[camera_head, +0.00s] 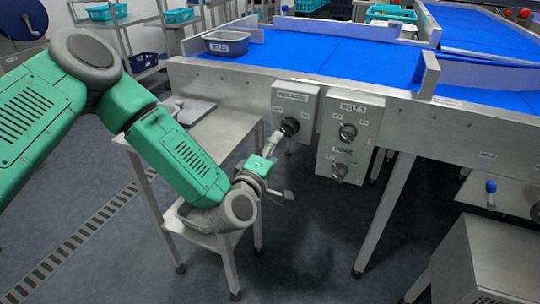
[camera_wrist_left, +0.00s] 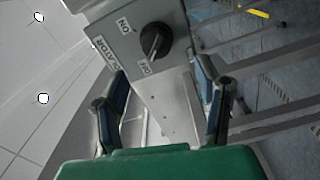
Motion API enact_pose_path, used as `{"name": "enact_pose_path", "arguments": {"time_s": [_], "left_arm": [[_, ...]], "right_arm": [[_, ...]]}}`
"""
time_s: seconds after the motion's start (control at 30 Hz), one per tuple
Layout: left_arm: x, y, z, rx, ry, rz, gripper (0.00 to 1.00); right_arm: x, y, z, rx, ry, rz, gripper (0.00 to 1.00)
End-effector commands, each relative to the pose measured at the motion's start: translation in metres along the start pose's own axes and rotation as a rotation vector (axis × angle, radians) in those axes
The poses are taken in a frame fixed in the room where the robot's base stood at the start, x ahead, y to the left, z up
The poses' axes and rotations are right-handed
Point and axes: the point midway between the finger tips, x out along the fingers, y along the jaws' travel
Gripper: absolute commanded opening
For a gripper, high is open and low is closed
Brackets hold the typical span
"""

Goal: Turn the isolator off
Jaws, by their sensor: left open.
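The isolator is a grey box (camera_head: 295,103) on the front of the blue conveyor, with a label along its top and a black rotary knob (camera_head: 290,126). In the left wrist view the knob (camera_wrist_left: 155,41) sits between an ON mark at its upper left and an OFF mark below. Its grip slants with its lower end toward OFF; I cannot tell which end is the pointer. My left gripper (camera_head: 280,167) is open and empty, just in front of and below the knob. Its two blue-padded fingers (camera_wrist_left: 160,103) are spread apart, with the knob beyond them. My right gripper is not in view.
A second box (camera_head: 349,148) with two black knobs is close to the right of the isolator. A steel side table (camera_head: 205,135) stands under my left arm. A grey tub (camera_head: 227,43) sits on the blue belt (camera_head: 330,58). Table legs stand below.

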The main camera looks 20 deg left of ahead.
Motion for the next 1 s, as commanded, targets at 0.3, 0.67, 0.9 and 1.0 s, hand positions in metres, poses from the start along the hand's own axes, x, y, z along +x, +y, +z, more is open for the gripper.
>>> {"name": "enact_pose_path", "arguments": {"time_s": [0.3, 0.67, 0.9, 1.0], "left_arm": [[-0.027, -0.001, -0.001, 0.0, 0.001, -0.002, 0.58], [-0.027, -0.001, -0.001, 0.0, 0.001, -0.001, 0.58], [-0.05, -0.026, 0.028, 0.116, -0.129, -0.11, 0.58], [-0.091, -0.063, 0.055, 0.286, -0.31, -0.259, 0.58]], "right_arm": [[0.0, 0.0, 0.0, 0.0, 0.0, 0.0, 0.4], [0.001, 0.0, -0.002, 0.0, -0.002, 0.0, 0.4], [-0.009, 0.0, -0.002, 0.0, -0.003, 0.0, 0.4], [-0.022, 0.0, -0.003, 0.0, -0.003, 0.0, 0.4]]}}
